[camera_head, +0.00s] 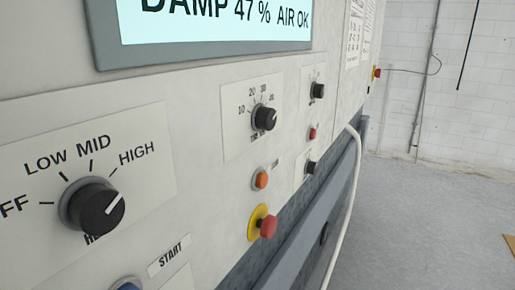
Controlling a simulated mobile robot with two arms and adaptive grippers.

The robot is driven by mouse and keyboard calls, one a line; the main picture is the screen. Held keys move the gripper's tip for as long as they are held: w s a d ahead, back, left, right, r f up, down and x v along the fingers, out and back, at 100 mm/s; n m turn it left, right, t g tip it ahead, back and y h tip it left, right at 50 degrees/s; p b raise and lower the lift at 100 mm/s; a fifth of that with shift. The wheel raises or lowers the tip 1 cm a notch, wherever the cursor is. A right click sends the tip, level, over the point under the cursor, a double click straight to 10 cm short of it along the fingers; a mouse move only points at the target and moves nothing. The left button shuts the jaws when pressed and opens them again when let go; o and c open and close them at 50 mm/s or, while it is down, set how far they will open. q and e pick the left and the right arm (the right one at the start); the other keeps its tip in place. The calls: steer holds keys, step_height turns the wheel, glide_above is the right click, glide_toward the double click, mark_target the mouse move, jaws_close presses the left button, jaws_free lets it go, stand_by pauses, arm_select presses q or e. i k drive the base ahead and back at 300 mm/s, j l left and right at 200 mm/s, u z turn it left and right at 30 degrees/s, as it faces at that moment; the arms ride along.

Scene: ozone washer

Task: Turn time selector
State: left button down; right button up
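The time selector (264,118) is a black round knob on a light plate with the numbers 10, 20, 30 and 40 around its top. It stands near the middle of the panel, and the label below it is partly hidden by the knob. Its white pointer mark appears to be toward the right side, but it is too small to tell the exact setting. Neither of my grippers is in view, and nothing touches the knob.
A larger knob (96,207) marked LOW, MED-like "MID" and HIGH is at left. Below the selector are an orange button (262,180) and a protruding red mushroom button (268,226) on yellow. A display (215,20) is above. A pale hose (355,180) hangs right; open floor (430,220) lies beyond.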

mark_target(262, 117)
steer(key=i+l+u, duration=0.15)
steer(key=l+u, duration=0.2)
steer(key=l, duration=3)
